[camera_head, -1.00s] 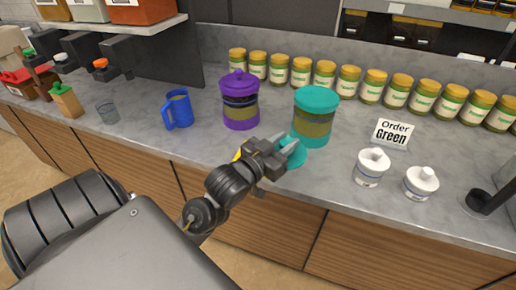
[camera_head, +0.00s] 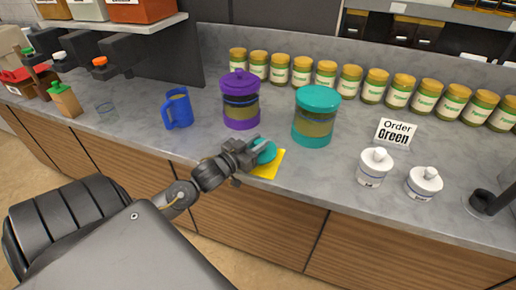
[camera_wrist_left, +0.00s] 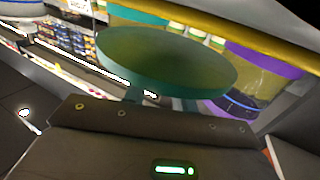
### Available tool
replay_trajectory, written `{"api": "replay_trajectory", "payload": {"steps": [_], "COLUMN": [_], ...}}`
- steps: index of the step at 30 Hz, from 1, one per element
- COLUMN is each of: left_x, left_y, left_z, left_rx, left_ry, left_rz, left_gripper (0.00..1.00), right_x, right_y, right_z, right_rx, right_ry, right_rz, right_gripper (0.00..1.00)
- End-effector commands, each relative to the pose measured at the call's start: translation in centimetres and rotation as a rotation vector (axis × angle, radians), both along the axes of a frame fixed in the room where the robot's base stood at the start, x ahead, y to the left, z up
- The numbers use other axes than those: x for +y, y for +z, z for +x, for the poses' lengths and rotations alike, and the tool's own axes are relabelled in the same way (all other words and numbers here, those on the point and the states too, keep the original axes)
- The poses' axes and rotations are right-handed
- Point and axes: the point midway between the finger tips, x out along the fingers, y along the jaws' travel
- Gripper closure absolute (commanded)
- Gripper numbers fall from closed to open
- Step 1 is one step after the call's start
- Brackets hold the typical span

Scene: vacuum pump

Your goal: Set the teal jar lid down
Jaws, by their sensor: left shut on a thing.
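My left gripper (camera_head: 255,150) is shut on the teal jar lid (camera_head: 265,152), at the front of the counter. The lid is at the yellow square (camera_head: 268,170), covering part of it; I cannot tell whether it touches. In the left wrist view the lid (camera_wrist_left: 165,62) is a broad teal disc in front of the gripper body. The teal jar (camera_head: 314,125) stands upright behind and to the right; no knob shows on its top. My right gripper is not in view.
A purple jar (camera_head: 240,108) with a knobbed lid and a blue mug (camera_head: 178,109) stand to the left. Two white pots (camera_head: 374,168) (camera_head: 423,184) and an Order Green sign (camera_head: 396,133) are to the right. Several yellow-lidded jars (camera_head: 325,74) line the back.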

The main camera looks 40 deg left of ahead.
Motion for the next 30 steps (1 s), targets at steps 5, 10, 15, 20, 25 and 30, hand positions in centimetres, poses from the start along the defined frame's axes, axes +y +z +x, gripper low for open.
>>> {"api": "replay_trajectory", "payload": {"steps": [5, 10, 15, 20, 25, 30], "left_x": [-0.2, -0.2, -0.2, -0.2, -0.2, -0.2], "left_y": [-2.2, -2.5, -2.6, -2.8, -2.8, -2.7], "left_z": [-0.1, -0.1, -0.1, -0.1, -0.1, -0.1], "left_rx": [0.003, 0.001, 0.002, 0.002, 0.002, 0.002], "left_ry": [-0.001, -0.002, -0.002, -0.002, -0.002, -0.002], "left_rz": [-0.003, -0.001, -0.001, -0.001, -0.001, -0.001], "left_gripper": [0.95, 0.95, 0.95, 0.61, 0.51, 0.51], "right_x": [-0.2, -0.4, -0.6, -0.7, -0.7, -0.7], "right_y": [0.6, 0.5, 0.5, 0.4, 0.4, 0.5], "right_z": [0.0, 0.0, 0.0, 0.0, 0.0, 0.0], "right_rx": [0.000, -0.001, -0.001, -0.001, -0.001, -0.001], "right_ry": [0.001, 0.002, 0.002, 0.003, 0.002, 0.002], "right_rz": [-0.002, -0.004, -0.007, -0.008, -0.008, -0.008], "right_gripper": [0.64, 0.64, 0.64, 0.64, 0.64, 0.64]}}
